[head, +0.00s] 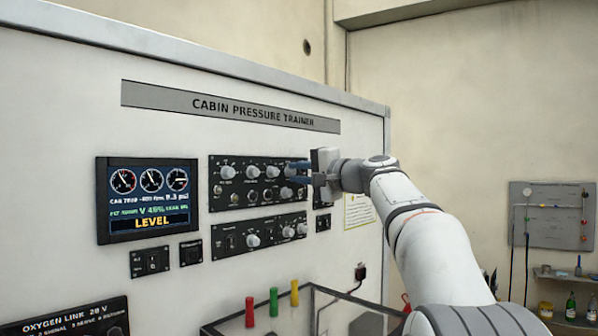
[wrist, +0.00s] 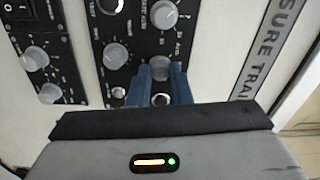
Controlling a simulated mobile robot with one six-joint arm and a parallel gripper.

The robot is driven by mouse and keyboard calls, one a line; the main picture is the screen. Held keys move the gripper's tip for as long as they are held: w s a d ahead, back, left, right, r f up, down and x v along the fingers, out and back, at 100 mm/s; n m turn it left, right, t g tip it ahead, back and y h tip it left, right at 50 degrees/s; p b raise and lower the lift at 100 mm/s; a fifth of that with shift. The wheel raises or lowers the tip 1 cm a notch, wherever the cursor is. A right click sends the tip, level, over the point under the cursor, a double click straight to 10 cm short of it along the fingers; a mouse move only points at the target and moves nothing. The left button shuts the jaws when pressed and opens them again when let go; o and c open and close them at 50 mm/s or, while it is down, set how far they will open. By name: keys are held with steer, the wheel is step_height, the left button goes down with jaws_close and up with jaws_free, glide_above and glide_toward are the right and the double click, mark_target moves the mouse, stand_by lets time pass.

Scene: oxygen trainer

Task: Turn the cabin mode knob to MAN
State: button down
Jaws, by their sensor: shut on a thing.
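In the head view my gripper (head: 301,174) is at the right end of the upper black knob panel (head: 243,208). In the wrist view its two blue fingers (wrist: 160,72) stand on either side of a round grey knob (wrist: 160,65) and are shut on it. The fingers hide part of the knob and the markings around it. I cannot read its label or tell which position its pointer is at. Other grey knobs, such as one in the wrist view (wrist: 115,56), sit close beside it on the same panel.
A display reading LEVEL (head: 149,198) is left of the panel. A lower panel (head: 258,237) with more knobs is below. A clear-topped box (head: 322,310) with red, green and yellow posts stands in front. A wall board (head: 552,215) hangs far right.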

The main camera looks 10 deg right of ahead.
steer(key=shift+f+m, duration=0.1)
steer(key=shift+m, duration=0.3)
steer(key=c, duration=1.3)
jaws_free()
steer(key=b+v, duration=0.2)
steer(key=v, duration=0.6)
steer(key=shift+b, duration=0.4)
